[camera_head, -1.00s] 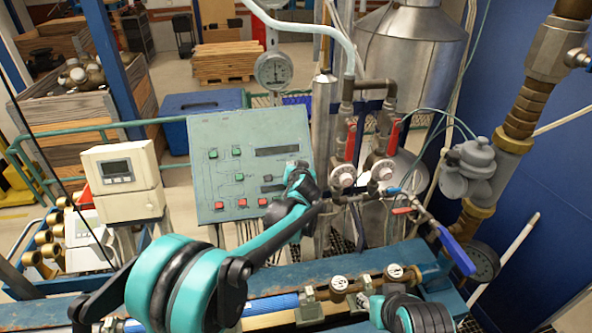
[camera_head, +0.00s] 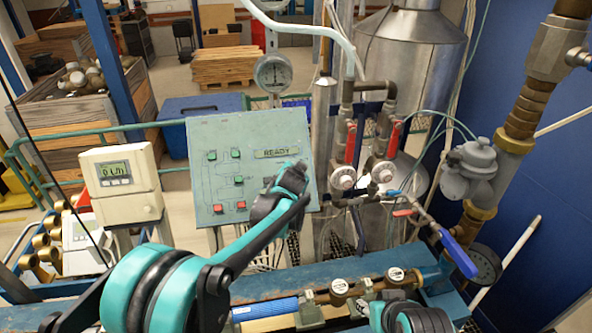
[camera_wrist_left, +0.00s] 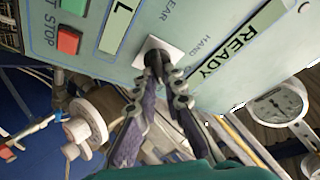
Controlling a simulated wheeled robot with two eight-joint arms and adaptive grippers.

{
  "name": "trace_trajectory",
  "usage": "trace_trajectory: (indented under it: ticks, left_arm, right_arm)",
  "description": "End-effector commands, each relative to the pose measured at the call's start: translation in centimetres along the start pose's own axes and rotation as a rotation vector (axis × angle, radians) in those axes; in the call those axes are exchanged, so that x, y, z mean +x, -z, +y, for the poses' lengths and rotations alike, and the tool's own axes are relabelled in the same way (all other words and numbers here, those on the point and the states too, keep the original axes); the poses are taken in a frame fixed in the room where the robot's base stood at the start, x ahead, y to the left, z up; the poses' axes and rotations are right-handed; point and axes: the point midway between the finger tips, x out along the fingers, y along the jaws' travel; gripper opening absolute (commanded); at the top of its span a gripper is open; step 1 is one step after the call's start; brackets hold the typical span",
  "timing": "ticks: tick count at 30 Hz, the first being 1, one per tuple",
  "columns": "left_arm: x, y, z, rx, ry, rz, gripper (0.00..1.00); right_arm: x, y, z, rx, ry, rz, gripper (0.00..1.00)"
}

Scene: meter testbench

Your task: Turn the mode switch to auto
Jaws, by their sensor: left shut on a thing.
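The mode switch is a small dark knob (camera_wrist_left: 154,58) on a white square plate in the left wrist view. My left gripper (camera_wrist_left: 160,66) is shut on this knob, and its fingers hide most of it, so I cannot tell its exact pointing. The word HAND is printed beside the plate. The green-grey control panel (camera_head: 219,140) stands in the middle of the head view, with my left gripper (camera_head: 292,172) against its right part. The panel's display (camera_head: 277,152) reads READY, and it also shows in the wrist view (camera_wrist_left: 236,42). My right gripper is not visible.
Green and red buttons (camera_head: 217,208) sit on the panel's left part. A white meter (camera_head: 118,185) with a lit screen stands left of it. Pipes, red-handled valves (camera_head: 350,143) and a blue lever (camera_head: 458,253) crowd the right. A blue bench (camera_head: 330,268) lies in front.

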Motion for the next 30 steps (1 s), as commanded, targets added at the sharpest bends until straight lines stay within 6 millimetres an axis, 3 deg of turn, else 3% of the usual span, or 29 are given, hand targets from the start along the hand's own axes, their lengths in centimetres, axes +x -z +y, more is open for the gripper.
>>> trace_trajectory:
  ticks: [7,10,23,30]
  left_arm:
    - [0.0,-0.1,0.0,0.001,0.000,-0.003,0.00]
    - [0.0,-0.1,0.0,0.001,0.000,-0.003,0.30]
    - [-0.1,0.0,0.0,0.001,0.000,-0.001,0.30]
    - [-3.2,0.0,0.1,0.002,0.000,0.000,0.30]
  right_arm:
    - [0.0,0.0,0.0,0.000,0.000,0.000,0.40]
    - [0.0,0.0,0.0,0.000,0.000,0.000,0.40]
    - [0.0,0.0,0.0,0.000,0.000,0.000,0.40]
    - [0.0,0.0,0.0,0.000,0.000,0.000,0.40]
